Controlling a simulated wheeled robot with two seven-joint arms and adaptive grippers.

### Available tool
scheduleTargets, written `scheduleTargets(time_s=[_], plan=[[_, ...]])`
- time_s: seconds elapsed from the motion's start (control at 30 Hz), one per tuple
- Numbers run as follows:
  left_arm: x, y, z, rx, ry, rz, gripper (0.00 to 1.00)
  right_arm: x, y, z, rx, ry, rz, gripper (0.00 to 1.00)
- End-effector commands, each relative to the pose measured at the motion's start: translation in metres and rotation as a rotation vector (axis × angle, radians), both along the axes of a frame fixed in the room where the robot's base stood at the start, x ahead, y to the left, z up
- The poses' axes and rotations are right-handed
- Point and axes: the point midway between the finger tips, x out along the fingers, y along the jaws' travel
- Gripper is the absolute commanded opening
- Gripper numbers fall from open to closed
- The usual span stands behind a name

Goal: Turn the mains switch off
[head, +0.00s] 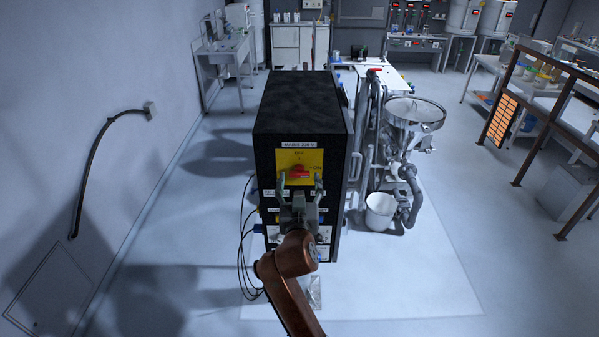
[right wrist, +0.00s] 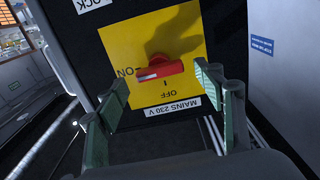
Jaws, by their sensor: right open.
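The mains switch is a red rotary handle (head: 299,171) on a yellow plate (head: 313,157), high on the front of a black cabinet (head: 265,145). In the right wrist view, which shows it upside down, the handle (right wrist: 165,71) lies roughly level, its white-marked end towards "ON". "OFF" stands at another side of the plate (right wrist: 120,40). My right gripper (head: 300,182) is open in front of the plate. In the right wrist view its fingers (right wrist: 161,82) are spread on either side of the handle, with gaps visible; I cannot tell the depth between them. My left gripper is not in view.
More labels and controls sit lower on the cabinet front, partly behind my right arm. Black cables (head: 243,250) hang at its left side. A metal hopper (head: 413,112) and a white bucket (head: 380,212) stand right of the cabinet. The floor in front is mostly clear.

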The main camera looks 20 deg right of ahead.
Motion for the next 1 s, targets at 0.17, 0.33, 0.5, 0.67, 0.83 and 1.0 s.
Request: scheduleTargets(time_s=[0.17,0.33,0.5,0.67,0.83,1.0], plan=[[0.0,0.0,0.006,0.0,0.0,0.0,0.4,0.023,-0.007,0.001,-0.002,0.001,0.0,0.62],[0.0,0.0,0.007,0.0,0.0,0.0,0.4,0.032,-0.009,0.0,-0.001,0.001,0.0,0.62],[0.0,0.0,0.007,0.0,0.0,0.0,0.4,0.033,-0.01,-0.001,0.0,0.001,0.0,0.62],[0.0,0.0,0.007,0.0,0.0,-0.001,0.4,0.032,-0.009,-0.001,0.0,0.001,0.001,0.57],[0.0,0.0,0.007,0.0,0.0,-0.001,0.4,0.032,-0.009,-0.001,0.0,0.001,0.001,0.45],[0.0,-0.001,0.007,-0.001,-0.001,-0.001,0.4,0.032,-0.01,-0.001,0.0,0.001,0.0,0.33]])
